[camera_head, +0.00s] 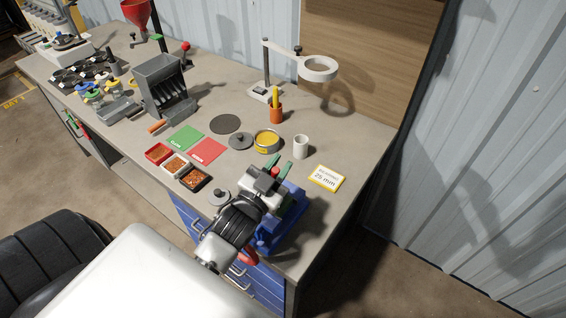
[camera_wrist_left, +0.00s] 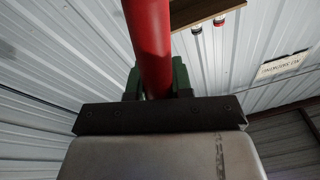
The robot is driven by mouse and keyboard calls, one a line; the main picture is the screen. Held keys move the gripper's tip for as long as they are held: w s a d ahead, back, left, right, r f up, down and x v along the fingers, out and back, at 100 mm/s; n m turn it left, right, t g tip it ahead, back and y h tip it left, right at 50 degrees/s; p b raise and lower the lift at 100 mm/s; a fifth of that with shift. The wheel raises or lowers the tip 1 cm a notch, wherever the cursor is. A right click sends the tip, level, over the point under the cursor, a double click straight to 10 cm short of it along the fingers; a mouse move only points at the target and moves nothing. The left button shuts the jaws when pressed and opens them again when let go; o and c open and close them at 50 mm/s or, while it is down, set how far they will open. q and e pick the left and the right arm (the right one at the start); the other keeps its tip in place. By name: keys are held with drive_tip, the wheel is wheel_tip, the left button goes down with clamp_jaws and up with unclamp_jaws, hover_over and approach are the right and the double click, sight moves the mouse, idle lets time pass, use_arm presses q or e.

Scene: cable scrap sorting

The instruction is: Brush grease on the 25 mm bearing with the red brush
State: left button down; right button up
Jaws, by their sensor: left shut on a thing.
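My left gripper (camera_head: 276,168) is over the front right of the bench, its green fingers shut on the red brush. The brush's red handle (camera_wrist_left: 149,45) stands between the fingers in the left wrist view; only a small red end (camera_head: 275,171) shows in the head view. Its bristles are not visible. A tin of yellow grease (camera_head: 266,139) stands open behind the gripper. A white card (camera_head: 327,178) reading "25 mm" lies to the right. A blue vise (camera_head: 280,222) is partly covered by my arm. I cannot make out the bearing. My right gripper is not in view.
A white cup (camera_head: 301,147) and an orange cup with a yellow tool (camera_head: 276,113) stand behind the gripper. A ring lamp (camera_head: 319,68) rises at the back. Small trays (camera_head: 194,179) and red and green cards lie left. The bench beyond the 25 mm card is clear.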

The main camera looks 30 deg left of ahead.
use_arm(q)
drive_tip(key=shift+s+d, duration=0.3)
drive_tip(key=shift+s, duration=0.5)
drive_tip(key=shift+p, duration=0.75)
drive_tip(key=shift+w+d, duration=0.3)
drive_tip(key=shift+w, duration=0.5)
idle(0.6)
drive_tip(key=shift+r+p, duration=0.15)
drive_tip(key=shift+p, duration=0.15)
